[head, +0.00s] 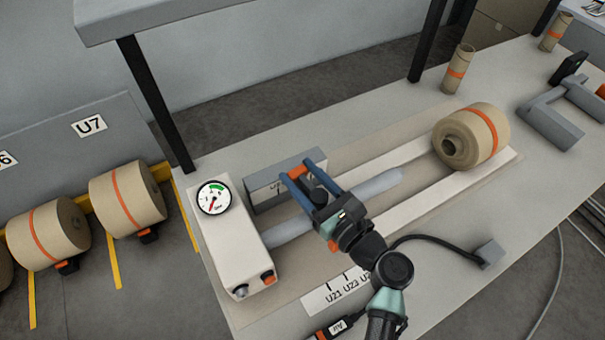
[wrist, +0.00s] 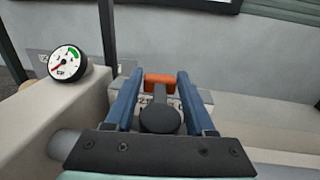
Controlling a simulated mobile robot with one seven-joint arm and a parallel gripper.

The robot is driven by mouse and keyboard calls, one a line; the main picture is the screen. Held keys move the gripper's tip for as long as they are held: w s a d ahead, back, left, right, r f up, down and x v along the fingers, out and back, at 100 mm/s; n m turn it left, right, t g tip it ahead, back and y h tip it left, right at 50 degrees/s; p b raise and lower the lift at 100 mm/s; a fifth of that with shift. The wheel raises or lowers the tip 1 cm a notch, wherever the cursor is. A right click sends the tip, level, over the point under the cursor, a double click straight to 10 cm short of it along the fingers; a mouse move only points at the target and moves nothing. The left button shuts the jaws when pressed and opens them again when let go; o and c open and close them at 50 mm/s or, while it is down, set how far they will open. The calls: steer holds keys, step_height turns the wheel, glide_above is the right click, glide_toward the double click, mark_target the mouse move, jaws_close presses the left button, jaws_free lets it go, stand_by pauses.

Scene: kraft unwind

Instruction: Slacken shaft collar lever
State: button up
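The grey-blue shaft (head: 378,186) runs from the white housing across the bench. My gripper (head: 302,170) is over the shaft near the housing, its two blue fingers spread apart. In the wrist view, an orange piece (wrist: 160,80), perhaps the lever's grip, lies between the fingertips; whether they touch it is unclear. It also shows in the head view (head: 298,172). A dark rounded piece (wrist: 160,119) sits nearer the palm, between the fingers. I cannot tell which part is the collar. My gripper hides part of the shaft.
The white housing (head: 230,240) bears a pressure gauge (head: 214,197), its needle in the red zone. A grey block (head: 265,190) stands behind the shaft. A kraft roll (head: 478,137) rests on pale rails at the right. A cable runs to a small grey box (head: 488,253).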

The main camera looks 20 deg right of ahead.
jaws_close()
stand_by(1.1)
